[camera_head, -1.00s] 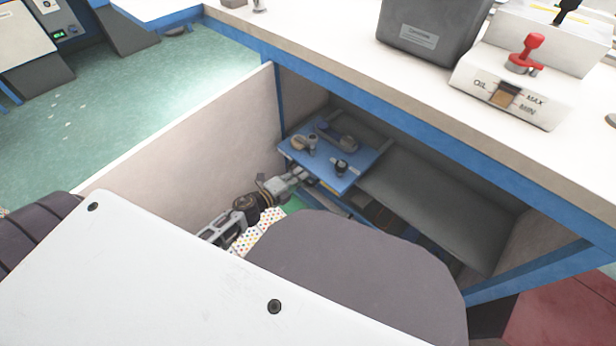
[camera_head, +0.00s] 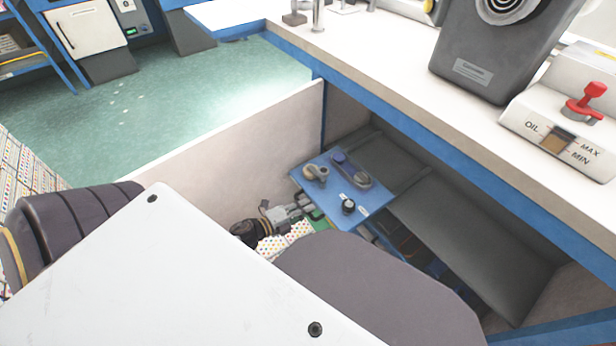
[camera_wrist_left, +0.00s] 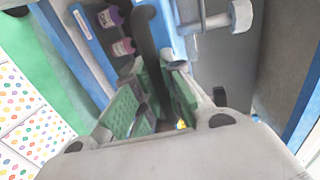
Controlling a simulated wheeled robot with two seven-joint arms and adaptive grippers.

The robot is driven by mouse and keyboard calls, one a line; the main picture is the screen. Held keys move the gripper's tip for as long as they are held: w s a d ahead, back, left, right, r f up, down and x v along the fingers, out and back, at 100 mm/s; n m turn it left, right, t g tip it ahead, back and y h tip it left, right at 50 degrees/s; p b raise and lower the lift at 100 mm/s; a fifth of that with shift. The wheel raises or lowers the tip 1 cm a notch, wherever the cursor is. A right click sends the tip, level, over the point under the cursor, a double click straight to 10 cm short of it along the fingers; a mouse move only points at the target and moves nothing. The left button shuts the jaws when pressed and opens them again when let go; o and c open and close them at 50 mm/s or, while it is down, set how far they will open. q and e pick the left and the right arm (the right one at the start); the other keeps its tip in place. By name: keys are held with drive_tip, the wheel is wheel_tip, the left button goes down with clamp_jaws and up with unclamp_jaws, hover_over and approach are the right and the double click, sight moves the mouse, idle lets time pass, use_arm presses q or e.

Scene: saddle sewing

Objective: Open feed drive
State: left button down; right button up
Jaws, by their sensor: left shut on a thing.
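The blue unit with a flat top (camera_head: 327,190), which may be the feed drive, sits under the worktable in the head view. It carries a beige crank-like part, a dark lever and a black knob. My left gripper (camera_head: 310,208) is at its near left edge. In the left wrist view, my left gripper (camera_wrist_left: 155,72) has its green-padded fingers on either side of a dark curved bar (camera_wrist_left: 146,38), which runs down between them. The bar's lower end is hidden by the fingers. My right gripper is not in view.
The worktable (camera_head: 400,75) stands above the unit, with a pale side panel (camera_head: 250,140) at left and a dark sloping plate (camera_head: 470,230) at right. Small bottles (camera_wrist_left: 123,47) lie beside the bar in the left wrist view. Open green floor (camera_head: 130,115) is at far left.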

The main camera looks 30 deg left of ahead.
use_arm(q)
drive_tip(key=c, duration=1.8)
unclamp_jaws()
drive_tip(key=shift+c, duration=0.2)
drive_tip(key=shift+o, duration=0.4)
drive_tip(key=shift+s+a, duration=0.1)
drive_tip(key=shift+s, duration=0.05)
drive_tip(key=v, duration=1.1)
drive_tip(key=shift+s, duration=0.35)
drive_tip(key=shift+w+a+r, duration=0.1)
